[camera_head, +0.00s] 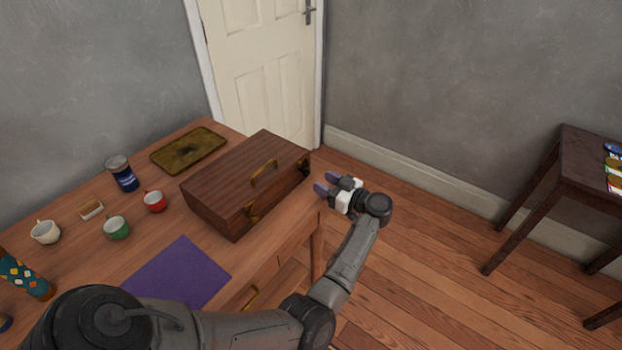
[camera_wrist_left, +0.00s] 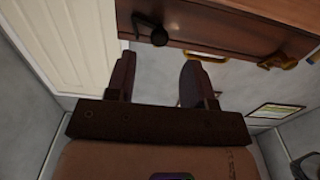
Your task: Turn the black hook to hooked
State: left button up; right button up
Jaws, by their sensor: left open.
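The black hook (camera_wrist_left: 159,36) is a small dark piece with a round end on the face of the wooden box (camera_head: 225,185), in the left wrist view. In the head view it is a tiny dark spot (camera_head: 305,168) near the box's right end, too small to tell its turn. My left gripper (camera_head: 326,182) is open and empty, just right of that end of the box. In the left wrist view its two fingers (camera_wrist_left: 158,75) stand apart, with the hook ahead between their lines, not touching it. My right gripper is not in view.
The box carries a brass handle (camera_head: 264,173) and a brass latch (camera_head: 252,212). A tray (camera_head: 188,150), a blue can (camera_head: 122,174), several cups and a purple mat (camera_head: 182,275) are on the table. Open floor (camera_head: 430,240) lies to the right, before a dark side table (camera_head: 590,160).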

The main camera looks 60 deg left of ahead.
aim_at(308, 174)
pick_arm(q)
jog(key=shift+b+x, duration=0.6)
jog(key=shift+x, duration=2.05)
grip_shut()
